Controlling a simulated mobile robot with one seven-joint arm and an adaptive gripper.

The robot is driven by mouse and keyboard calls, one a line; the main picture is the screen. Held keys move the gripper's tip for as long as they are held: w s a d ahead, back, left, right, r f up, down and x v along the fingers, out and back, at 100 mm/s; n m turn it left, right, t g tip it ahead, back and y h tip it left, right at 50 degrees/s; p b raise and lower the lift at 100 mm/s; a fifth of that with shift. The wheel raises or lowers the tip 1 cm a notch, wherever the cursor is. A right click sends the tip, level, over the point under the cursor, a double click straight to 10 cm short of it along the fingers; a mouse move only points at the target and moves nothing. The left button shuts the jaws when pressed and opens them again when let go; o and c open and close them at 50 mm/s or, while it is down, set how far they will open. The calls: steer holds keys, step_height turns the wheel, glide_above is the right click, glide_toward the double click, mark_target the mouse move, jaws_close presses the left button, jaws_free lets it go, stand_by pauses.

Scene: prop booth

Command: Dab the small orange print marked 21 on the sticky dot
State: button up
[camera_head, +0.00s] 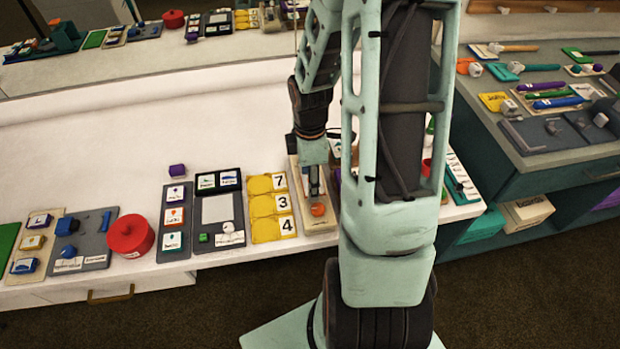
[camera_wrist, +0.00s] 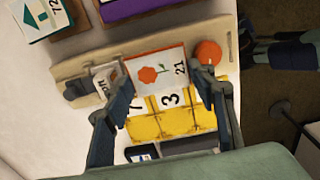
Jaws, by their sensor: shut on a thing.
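The small print (camera_wrist: 152,74) is a white card with an orange border, an orange flower and the number 21. My gripper (camera_wrist: 162,82) is shut on it, with one finger at each side edge. The round orange dot (camera_wrist: 208,52) is on a pale wooden board (camera_wrist: 75,70), just beyond the right finger in the wrist view. The print appears over the board, beside the dot; its height above the board is unclear. In the head view my gripper (camera_head: 314,183) is just behind the orange dot (camera_head: 318,209), and the print cannot be made out.
A yellow rack (camera_head: 272,207) with cards 7, 3 and 4 lies left of the board. Further left are a dark tray (camera_head: 233,238), a purple block (camera_head: 177,170) and a red round pot (camera_head: 130,236). The white table behind these is clear.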

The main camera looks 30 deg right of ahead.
step_height(320, 180, up, 6)
steer(key=p, duration=0.5)
steer(key=shift+p, duration=0.4)
steer(key=shift+w+a+r+m, duration=0.15)
steer(key=shift+w+a+m, duration=0.15)
steer(key=shift+m, duration=0.2)
steer(key=w+a+r+m, duration=0.6)
steer(key=a+m, duration=0.3)
steer(key=m, duration=0.4)
steer(key=shift+a+r+m, duration=0.2)
steer(key=shift+a+m, duration=0.15)
steer(key=shift+m, duration=0.05)
